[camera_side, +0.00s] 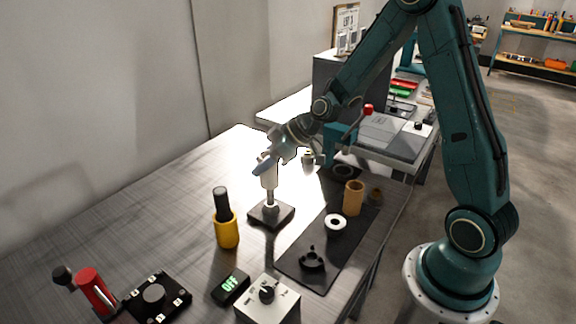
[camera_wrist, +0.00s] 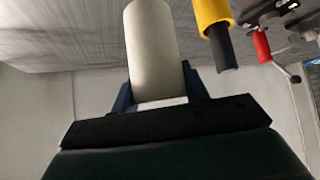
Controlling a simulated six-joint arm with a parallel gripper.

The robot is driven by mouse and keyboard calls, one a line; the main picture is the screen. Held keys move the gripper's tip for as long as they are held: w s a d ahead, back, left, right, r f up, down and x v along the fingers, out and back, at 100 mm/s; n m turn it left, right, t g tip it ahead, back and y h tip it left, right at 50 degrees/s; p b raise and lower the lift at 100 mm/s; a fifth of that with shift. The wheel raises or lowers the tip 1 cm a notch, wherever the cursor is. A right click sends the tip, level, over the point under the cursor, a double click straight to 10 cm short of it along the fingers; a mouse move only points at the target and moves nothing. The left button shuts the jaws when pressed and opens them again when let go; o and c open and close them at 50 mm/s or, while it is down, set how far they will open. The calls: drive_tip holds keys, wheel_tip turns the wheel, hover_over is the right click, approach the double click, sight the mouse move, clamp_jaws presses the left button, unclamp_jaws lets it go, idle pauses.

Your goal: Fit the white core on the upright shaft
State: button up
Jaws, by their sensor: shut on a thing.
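My gripper (camera_side: 264,163) is shut on the white core (camera_side: 269,180) near its upper end. The core stands about upright, above a black square base (camera_side: 283,217) with a pale collar (camera_side: 270,205) at its middle. The upright shaft is not clearly seen; I cannot tell whether the core is around it or just over it. In the wrist view the pale core (camera_wrist: 152,50) sits between the blue fingers (camera_wrist: 158,95) and hides what is beyond it.
A yellow holder (camera_side: 227,231) with a black handle stands left of the base. A dark mat (camera_side: 300,240) at right carries a white ring (camera_side: 336,224), a tan cylinder (camera_side: 353,198) and a black part (camera_side: 312,260). A grey knob box (camera_side: 268,302) is in front. The table behind is clear.

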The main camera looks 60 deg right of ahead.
drive_tip(key=shift+f, duration=2.55)
drive_tip(key=o, duration=1.1)
drive_tip(key=shift+c, duration=0.2)
drive_tip(key=shift+s, duration=0.1)
drive_tip(key=v, duration=1.3)
drive_tip(key=shift+s+d+r, duration=0.15)
drive_tip(key=shift+d+r, duration=0.05)
drive_tip(key=shift+r, duration=0.1)
drive_tip(key=shift+a, duration=0.1)
drive_tip(key=s+a+r+m+h, duration=0.1)
drive_tip(key=s+a+r+m, duration=0.1)
drive_tip(key=s+r, duration=0.2)
drive_tip(key=s+a+r+m+g+h, duration=0.1)
drive_tip(key=s+a+r+m+h, duration=0.1)
drive_tip(key=s, duration=0.8)
drive_tip(key=s+a+r+m+g+h, duration=0.1)
drive_tip(key=s+a+r+m, duration=0.1)
drive_tip(key=s+a+r, duration=0.2)
drive_tip(key=s+r, duration=0.1)
drive_tip(key=s, duration=0.1)
drive_tip(key=shift+s+r, duration=0.4)
